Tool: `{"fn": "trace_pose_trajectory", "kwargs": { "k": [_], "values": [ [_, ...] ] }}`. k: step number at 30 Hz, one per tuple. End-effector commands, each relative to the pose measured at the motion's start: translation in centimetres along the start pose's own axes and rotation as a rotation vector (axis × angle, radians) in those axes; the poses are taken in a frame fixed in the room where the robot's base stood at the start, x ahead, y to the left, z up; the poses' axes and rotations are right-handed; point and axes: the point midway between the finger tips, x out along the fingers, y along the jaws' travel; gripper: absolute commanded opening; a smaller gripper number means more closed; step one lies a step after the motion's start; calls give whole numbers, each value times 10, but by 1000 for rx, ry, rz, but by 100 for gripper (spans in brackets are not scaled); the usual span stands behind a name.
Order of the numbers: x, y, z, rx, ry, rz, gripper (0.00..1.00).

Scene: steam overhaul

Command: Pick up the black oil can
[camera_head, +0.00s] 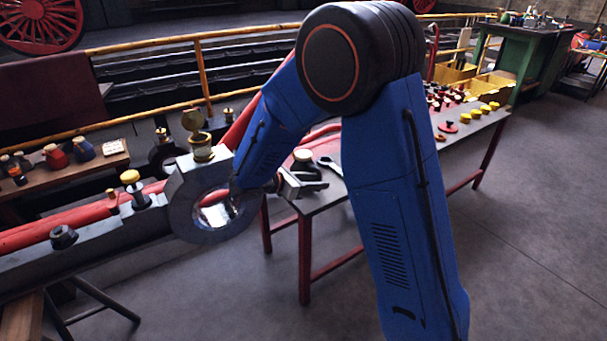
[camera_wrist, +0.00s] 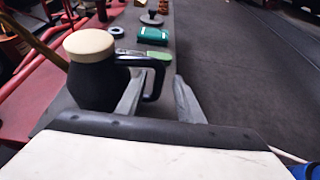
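The black oil can (camera_wrist: 92,84) stands upright on the left of the wrist view, with a cream lid and a black side handle. The handle reaches right, in front of my gripper (camera_wrist: 160,80). My gripper is open, and the handle's outer bar shows in the gap between its fingers. I cannot tell whether either finger touches it. In the head view my gripper (camera_head: 316,181) is at the near end of the table, beside a dark can (camera_head: 306,170) with a cream top. My arm hides part of that area.
The long table (camera_head: 325,197) has red legs; a wrench (camera_head: 330,165) lies near the can. In the wrist view a green item (camera_wrist: 153,36) and a grey ring (camera_wrist: 116,31) lie beyond the can. A large rod end (camera_head: 190,190) stands left of my gripper. Open floor (camera_head: 530,230) lies right.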

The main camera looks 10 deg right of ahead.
Motion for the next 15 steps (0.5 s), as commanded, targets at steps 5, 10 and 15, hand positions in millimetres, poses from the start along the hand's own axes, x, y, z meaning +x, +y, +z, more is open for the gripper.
{"fn": "trace_pose_trajectory", "kwargs": {
  "k": [5,10,15],
  "values": [
    [7,0,0,1,0,-1,34],
    [23,1,2,0,-1,-3,34],
    [47,2,2,-1,-1,-4,34]
  ]
}}
